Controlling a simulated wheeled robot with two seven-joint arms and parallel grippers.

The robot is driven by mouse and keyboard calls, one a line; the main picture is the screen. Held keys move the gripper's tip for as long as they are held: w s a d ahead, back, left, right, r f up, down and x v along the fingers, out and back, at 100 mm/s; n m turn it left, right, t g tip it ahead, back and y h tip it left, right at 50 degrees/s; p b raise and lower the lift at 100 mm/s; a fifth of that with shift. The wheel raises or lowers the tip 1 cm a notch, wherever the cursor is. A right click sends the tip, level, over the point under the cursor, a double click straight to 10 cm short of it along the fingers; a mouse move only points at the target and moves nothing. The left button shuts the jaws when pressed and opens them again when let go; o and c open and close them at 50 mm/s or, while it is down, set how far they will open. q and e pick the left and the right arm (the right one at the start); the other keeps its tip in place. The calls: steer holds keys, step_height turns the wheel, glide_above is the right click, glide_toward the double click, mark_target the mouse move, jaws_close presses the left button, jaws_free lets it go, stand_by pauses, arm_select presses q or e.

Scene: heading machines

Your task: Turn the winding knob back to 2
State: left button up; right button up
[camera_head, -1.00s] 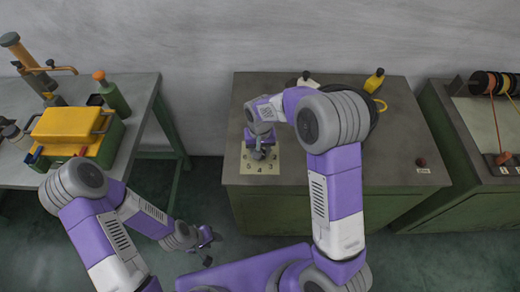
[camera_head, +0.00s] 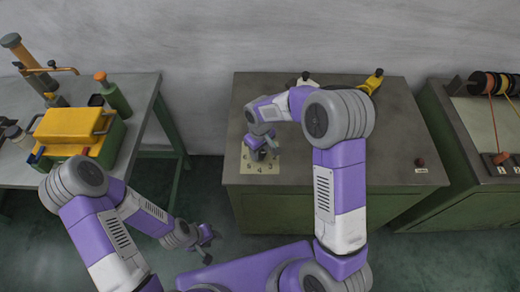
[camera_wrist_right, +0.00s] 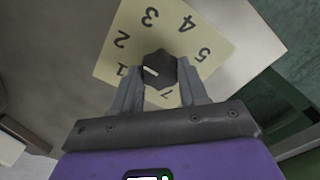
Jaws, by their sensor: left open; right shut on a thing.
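The winding knob (camera_wrist_right: 159,69) is dark, with a white pointer line, and sits on a pale square dial plate (camera_wrist_right: 205,24) printed with numbers. In the right wrist view its pointer faces left, on the side of the 1 and 2; I cannot tell the exact mark. My right gripper (camera_wrist_right: 161,84) is shut on the knob, one finger on each side. In the head view the right gripper (camera_head: 262,152) covers the knob above the dial plate (camera_head: 259,168). My left gripper (camera_head: 206,246) is open and empty, low over the floor, away from the dial.
The dial is near the front left of the middle bench (camera_head: 400,110). A red-brown button (camera_head: 420,162) is at its right. A yellow-topped item (camera_head: 373,80) stands at the back. The left bench holds a yellow-lidded box (camera_head: 68,124); the right bench has spools (camera_head: 490,83).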

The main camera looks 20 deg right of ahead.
mark_target(260, 153)
stand_by(0.5)
steer(key=o, duration=1.1)
steer(key=shift+c, duration=0.2)
step_height(260, 153, up, 8)
steer(key=shift+f+p, duration=0.15)
steer(key=shift+p, duration=0.5)
steer(key=shift+f, duration=0.1)
